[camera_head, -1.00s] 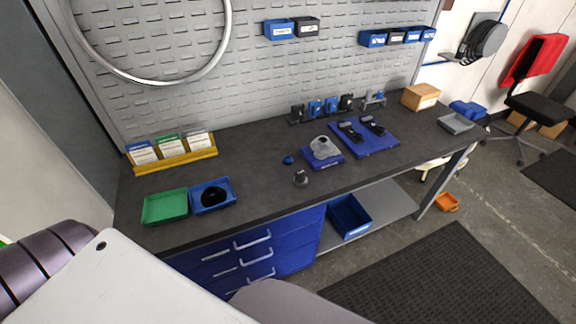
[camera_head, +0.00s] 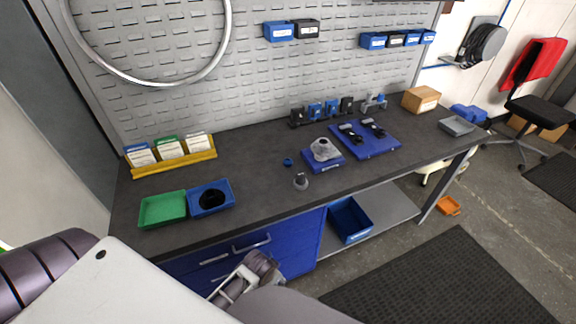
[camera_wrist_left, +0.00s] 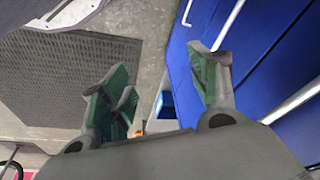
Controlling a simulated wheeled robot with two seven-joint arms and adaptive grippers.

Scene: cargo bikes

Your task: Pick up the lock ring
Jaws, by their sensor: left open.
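A small blue ring-like piece (camera_head: 287,162), which may be the lock ring, lies on the dark workbench (camera_head: 255,185) in the head view. A round black piece (camera_head: 212,198) lies in a blue tray (camera_head: 226,186) further left; I cannot tell which is the lock ring. My left gripper (camera_head: 242,276) is low in front of the blue drawers, below the bench top and apart from both pieces. In the left wrist view its green-padded fingers (camera_wrist_left: 165,88) are spread and empty. My right gripper is not in view.
A green tray (camera_head: 162,210) sits beside the blue tray. A small grey part (camera_head: 301,181) stands near the bench front. A blue stand (camera_head: 323,157) and blue mat (camera_head: 365,140) lie to the right. The bench's front edge and blue drawers (camera_head: 290,250) are near the gripper.

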